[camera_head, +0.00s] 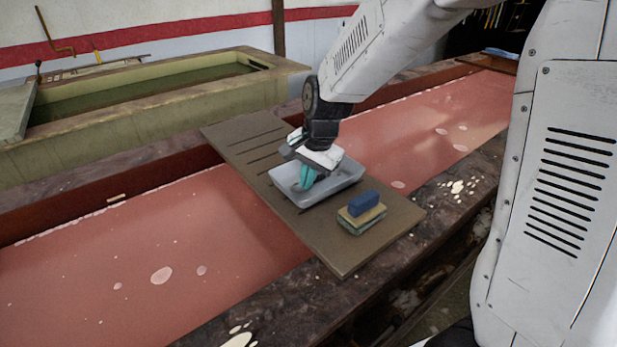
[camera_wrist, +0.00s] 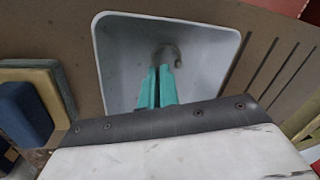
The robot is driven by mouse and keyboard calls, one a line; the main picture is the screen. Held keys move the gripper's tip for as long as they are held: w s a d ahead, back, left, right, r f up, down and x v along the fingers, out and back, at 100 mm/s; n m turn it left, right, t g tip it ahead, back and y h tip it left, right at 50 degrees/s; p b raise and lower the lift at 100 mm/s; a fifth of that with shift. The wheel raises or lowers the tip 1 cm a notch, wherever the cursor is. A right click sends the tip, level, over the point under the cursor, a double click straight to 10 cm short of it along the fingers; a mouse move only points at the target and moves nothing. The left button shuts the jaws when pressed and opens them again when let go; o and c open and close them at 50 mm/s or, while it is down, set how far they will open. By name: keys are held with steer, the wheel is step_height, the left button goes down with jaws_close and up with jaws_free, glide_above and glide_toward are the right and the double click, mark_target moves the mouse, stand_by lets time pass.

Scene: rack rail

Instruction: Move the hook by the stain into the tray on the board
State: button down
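The grey tray (camera_head: 345,181) sits on the brown board (camera_head: 340,258), which lies across the red trough. My gripper (camera_head: 307,180) points down into the tray, its teal fingers inside the rim. In the wrist view, the grey metal hook (camera_wrist: 168,50) curves out past the fingertips (camera_wrist: 157,72), over the tray floor (camera_wrist: 205,65). The fingers are close together with the hook's shank between them. I cannot tell whether the hook touches the tray floor. The hook is too small to make out in the head view.
A stack of blue and yellow sponge-like blocks (camera_head: 362,207) stands on the board beside the tray. Pale stains (camera_head: 162,275) dot the red trough bottom. A greenish basin (camera_head: 140,110) stands behind. The board's slotted far end is clear.

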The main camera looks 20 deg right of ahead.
steer(key=c, duration=1.6)
jaws_free()
steer(key=shift+c, duration=0.2)
steer(key=shift+r, duration=0.1)
steer(key=v, duration=1.2)
steer(key=s+d+n, duration=0.1)
steer(key=s+n, duration=0.2)
steer(key=s, duration=0.5)
steer(key=s+d+n+h, duration=0.1)
steer(key=s+d+n, duration=0.1)
steer(key=s, duration=0.7)
steer(key=s+d+n, duration=0.2)
steer(key=s+n, duration=0.3)
steer(key=s, duration=0.4)
steer(key=shift+g+h, duration=0.3)
steer(key=shift+r, duration=0.15)
